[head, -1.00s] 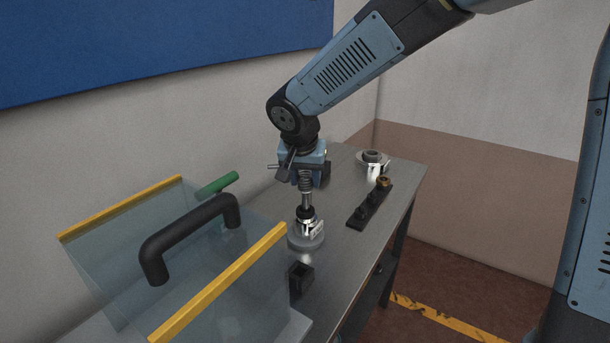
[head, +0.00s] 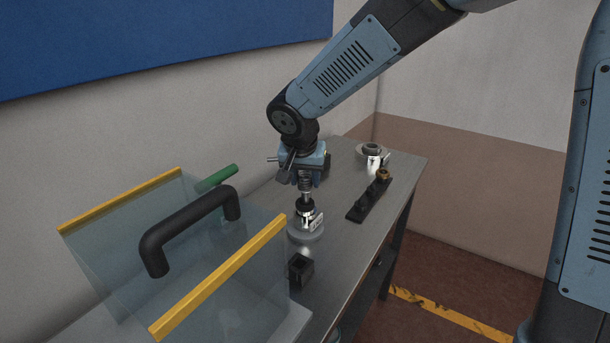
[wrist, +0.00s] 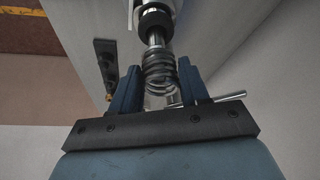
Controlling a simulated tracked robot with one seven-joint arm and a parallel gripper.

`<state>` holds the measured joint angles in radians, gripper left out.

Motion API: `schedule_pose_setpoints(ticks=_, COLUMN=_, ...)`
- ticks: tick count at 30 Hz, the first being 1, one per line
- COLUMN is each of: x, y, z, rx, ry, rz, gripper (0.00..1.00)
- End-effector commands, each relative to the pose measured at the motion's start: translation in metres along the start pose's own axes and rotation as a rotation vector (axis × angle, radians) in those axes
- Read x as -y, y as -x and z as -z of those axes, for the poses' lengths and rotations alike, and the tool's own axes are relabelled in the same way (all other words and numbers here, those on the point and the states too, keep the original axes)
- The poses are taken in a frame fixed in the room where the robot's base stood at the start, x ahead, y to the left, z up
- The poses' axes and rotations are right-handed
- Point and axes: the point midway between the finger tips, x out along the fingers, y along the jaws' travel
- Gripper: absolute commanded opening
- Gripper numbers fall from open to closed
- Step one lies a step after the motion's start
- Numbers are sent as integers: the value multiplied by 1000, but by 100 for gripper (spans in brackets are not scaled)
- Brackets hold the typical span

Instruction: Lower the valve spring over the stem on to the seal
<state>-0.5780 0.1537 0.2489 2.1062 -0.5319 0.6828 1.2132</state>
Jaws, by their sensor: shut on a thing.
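The valve spring (wrist: 161,72) is a dark coil between the two blue fingers of my gripper (wrist: 160,84), which is shut on it. In the head view my gripper (head: 306,179) hangs over the fixture, with the spring mostly hidden between the fingers. The bright stem (wrist: 155,39) lines up with the spring and meets its end in the wrist view. I cannot tell how far the stem reaches inside the coil. The black seal (head: 304,207) sits lower on the stem, with bare stem between it and the spring. A round grey base (head: 305,231) stands below.
A clear guard with yellow edges (head: 228,268) and a black handle (head: 187,228) stands at the front left. A small black block (head: 300,270) is in front of the base. A black rack (head: 366,201) and another round fixture (head: 371,149) are to the right.

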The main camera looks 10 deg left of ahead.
Motion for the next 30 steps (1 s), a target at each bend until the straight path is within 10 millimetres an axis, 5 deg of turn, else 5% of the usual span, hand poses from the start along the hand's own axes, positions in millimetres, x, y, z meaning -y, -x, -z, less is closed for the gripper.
schedule_pose_setpoints(ticks=30, x=0, y=-19, z=-8, rx=1, ry=-1, rz=-1, gripper=15)
